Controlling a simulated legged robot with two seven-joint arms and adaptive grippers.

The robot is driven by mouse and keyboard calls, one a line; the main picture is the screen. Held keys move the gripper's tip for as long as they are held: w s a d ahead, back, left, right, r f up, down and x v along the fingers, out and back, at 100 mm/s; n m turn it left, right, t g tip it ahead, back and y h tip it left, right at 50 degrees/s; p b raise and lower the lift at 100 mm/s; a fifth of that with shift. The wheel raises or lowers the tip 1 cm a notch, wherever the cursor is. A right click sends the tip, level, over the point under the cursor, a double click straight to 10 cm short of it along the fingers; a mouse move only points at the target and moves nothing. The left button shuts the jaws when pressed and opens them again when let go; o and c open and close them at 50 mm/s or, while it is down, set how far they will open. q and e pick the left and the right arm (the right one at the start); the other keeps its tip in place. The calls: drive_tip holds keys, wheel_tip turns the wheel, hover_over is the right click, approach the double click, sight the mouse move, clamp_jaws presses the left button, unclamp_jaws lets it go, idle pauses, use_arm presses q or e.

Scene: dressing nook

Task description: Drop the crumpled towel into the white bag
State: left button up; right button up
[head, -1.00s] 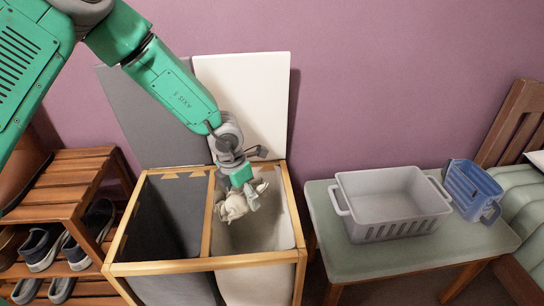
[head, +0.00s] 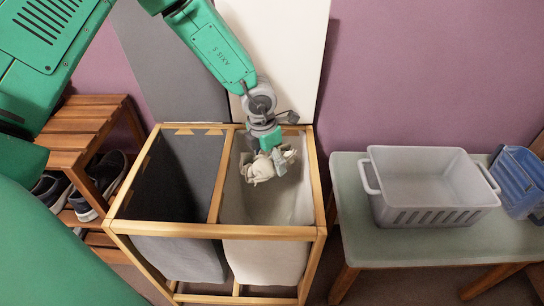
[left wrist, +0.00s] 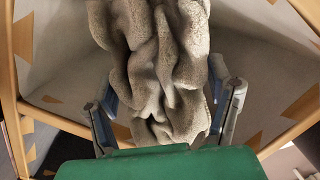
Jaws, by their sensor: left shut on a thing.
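The crumpled towel (head: 257,169) is a bunched, beige-grey cloth hanging from my left gripper (head: 274,158) over the white bag. The left wrist view shows the towel (left wrist: 160,65) folded between the two fingers of the left gripper (left wrist: 166,100), which are shut on it. The white bag (head: 265,261) is the right compartment of a wooden-framed hamper, with its mouth open. The towel is at or just inside that mouth, near the back; its exact height is unclear. My right gripper is not in view.
The dark grey bag (head: 168,190) fills the hamper's left compartment, beyond a wooden divider (head: 220,180). A white lid panel (head: 293,60) stands upright behind. A grey basket (head: 430,190) and a blue basket (head: 520,180) sit on the bench at right. A wooden shoe rack (head: 85,130) stands at left.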

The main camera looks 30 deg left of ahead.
sight(267, 154)
use_arm(q)
drive_tip(key=o, duration=0.9)
drive_tip(key=shift+d+r, duration=0.1)
drive_tip(key=shift+d, duration=0.15)
drive_tip(key=o, duration=0.5)
drive_tip(key=shift+d, duration=0.2)
drive_tip(key=shift+d+r, duration=0.1)
drive_tip(key=shift+d, duration=0.05)
drive_tip(key=shift+a+r, duration=0.1)
drive_tip(key=shift+a, duration=0.15)
drive_tip(key=r, duration=0.3)
drive_tip(key=s+r, duration=0.1)
drive_tip(key=r, duration=0.6)
drive_tip(key=shift+s+d+r, duration=0.2)
drive_tip(key=shift+r, duration=0.05)
drive_tip(key=shift+s+a+r, duration=0.1)
drive_tip(key=shift+r, duration=0.5)
drive_tip(key=shift+a, duration=0.25)
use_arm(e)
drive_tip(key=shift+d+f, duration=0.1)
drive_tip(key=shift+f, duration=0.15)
